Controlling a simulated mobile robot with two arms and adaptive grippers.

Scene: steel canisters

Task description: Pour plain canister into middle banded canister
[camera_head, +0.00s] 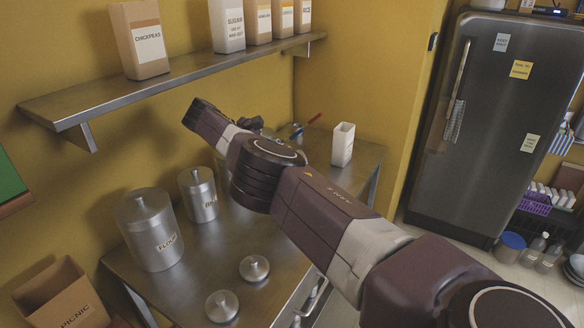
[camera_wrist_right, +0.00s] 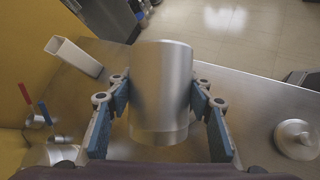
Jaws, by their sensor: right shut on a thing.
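In the right wrist view, my right gripper (camera_wrist_right: 160,92) is shut on a plain steel canister (camera_wrist_right: 162,112), its blue pads on both sides. In the head view my arm hides most of the gripper and this canister. A steel canister labelled FLOUR (camera_head: 148,232) and a smaller labelled one (camera_head: 198,196) stand upright, lids on, on the steel counter (camera_head: 195,258). A metal rim (camera_wrist_right: 62,155) shows at the wrist view's lower left; I cannot tell which vessel it is. I cannot make out the middle banded canister. My left gripper is not in view.
Two loose lids, one nearer the middle (camera_head: 254,268) and one nearer the front (camera_head: 222,305), lie on the counter. A white square container (camera_head: 343,145) stands at its far end, near red- and blue-handled items. A shelf (camera_head: 170,85) with boxes overhangs the back.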

